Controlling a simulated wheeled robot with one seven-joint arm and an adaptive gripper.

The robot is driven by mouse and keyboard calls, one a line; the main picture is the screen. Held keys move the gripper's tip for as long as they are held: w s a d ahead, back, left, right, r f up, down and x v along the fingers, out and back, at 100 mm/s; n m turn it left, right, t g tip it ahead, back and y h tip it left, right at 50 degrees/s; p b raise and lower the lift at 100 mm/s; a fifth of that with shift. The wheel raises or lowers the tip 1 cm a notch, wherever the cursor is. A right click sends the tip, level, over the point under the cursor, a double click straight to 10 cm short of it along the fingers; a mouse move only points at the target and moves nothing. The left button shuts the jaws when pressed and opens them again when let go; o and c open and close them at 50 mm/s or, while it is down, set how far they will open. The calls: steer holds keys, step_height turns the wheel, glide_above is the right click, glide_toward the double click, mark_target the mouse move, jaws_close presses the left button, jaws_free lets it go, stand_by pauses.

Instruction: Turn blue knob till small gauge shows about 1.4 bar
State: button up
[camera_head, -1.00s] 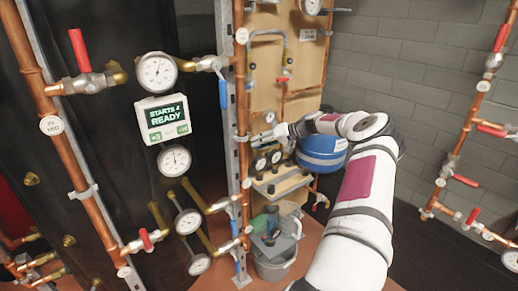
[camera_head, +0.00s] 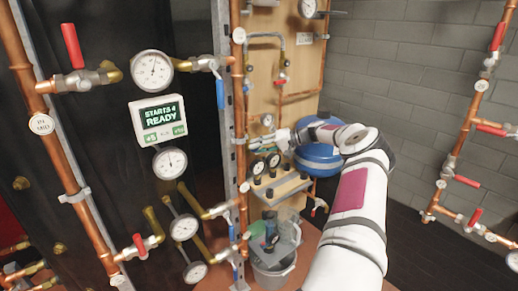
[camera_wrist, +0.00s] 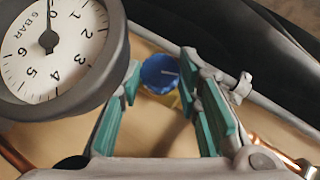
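The blue knob (camera_wrist: 160,73) shows in the wrist view between and just beyond the fingertips of my gripper (camera_wrist: 160,66). My gripper has its teal-padded fingers apart, one on each side of the knob, with visible space around it. The small gauge (camera_wrist: 58,58) fills the upper left of the wrist view, partly cut off. It is marked in bar and its needle points up, near the 0 mark. In the head view my gripper (camera_head: 284,136) is beside the small gauge (camera_head: 267,120) on the wooden panel. The knob cannot be made out there.
A blue tank (camera_head: 320,157) stands right beside my gripper. A shelf (camera_head: 284,188) with dark gauges lies below, and a bucket (camera_head: 272,276) stands on the floor. Copper pipes (camera_head: 240,120) and a metal post run at left. A grey block wall (camera_head: 405,65) is behind.

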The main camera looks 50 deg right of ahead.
steer(key=o, duration=0.4)
steer(key=v, duration=1.2)
stand_by(0.3)
